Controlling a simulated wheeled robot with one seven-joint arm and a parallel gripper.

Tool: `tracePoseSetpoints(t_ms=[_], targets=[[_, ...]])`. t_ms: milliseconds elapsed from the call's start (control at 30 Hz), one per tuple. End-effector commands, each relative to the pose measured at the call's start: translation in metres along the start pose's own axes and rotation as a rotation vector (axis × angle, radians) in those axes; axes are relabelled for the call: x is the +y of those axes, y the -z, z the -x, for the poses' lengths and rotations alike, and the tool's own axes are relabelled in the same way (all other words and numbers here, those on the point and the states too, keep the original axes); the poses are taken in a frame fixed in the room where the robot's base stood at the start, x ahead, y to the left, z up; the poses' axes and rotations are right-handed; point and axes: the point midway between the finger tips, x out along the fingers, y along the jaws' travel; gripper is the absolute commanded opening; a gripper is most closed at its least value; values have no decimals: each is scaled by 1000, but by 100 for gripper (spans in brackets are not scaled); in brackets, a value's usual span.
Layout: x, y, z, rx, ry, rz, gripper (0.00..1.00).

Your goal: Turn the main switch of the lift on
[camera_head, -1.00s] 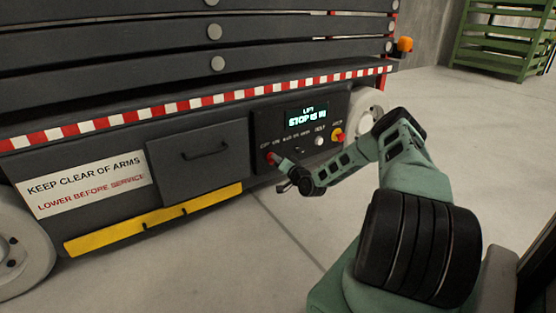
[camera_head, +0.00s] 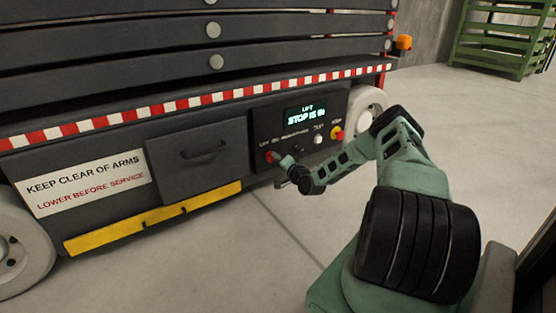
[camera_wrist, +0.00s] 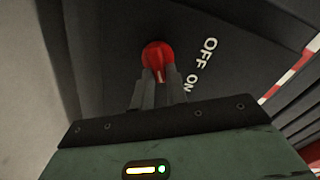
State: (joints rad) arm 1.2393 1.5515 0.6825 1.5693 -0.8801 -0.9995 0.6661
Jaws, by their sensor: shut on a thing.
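The red main switch (camera_wrist: 158,54) is a round knob on the lift's dark control panel, with "OFF" and "ON" lettered beside it in the wrist view. My gripper (camera_wrist: 159,75) is shut on the knob, with its two fingers on either side of its lower part. A pale mark on the knob shows between the fingers; its exact setting is hard to tell. In the head view the red switch (camera_head: 268,157) is at the panel's left end, with my gripper (camera_head: 276,159) at it. The lift's display (camera_head: 305,116) is lit and reads "STOP IS IN".
A red stop button on a yellow base (camera_head: 337,133) and a white button (camera_head: 318,140) are on the panel to the right. A drawer with a handle (camera_head: 190,165) and a yellow bar (camera_head: 150,222) are to the left. The floor in front is clear.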

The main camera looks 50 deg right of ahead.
Motion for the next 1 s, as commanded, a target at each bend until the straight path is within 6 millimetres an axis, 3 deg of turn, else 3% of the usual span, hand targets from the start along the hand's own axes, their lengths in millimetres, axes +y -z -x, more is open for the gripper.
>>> tracePoseSetpoints(t_ms=[33,67,100,133,433,567,1000], targets=[[0,0,0,1,0,-2,0],[0,0,0,1,0,-2,23],[0,0,0,1,0,-2,34],[0,0,0,1,0,-2,36],[0,0,2,0,-1,0,36],[-2,1,13,-1,-3,-1,36],[-4,2,111,0,-5,-3,36]])
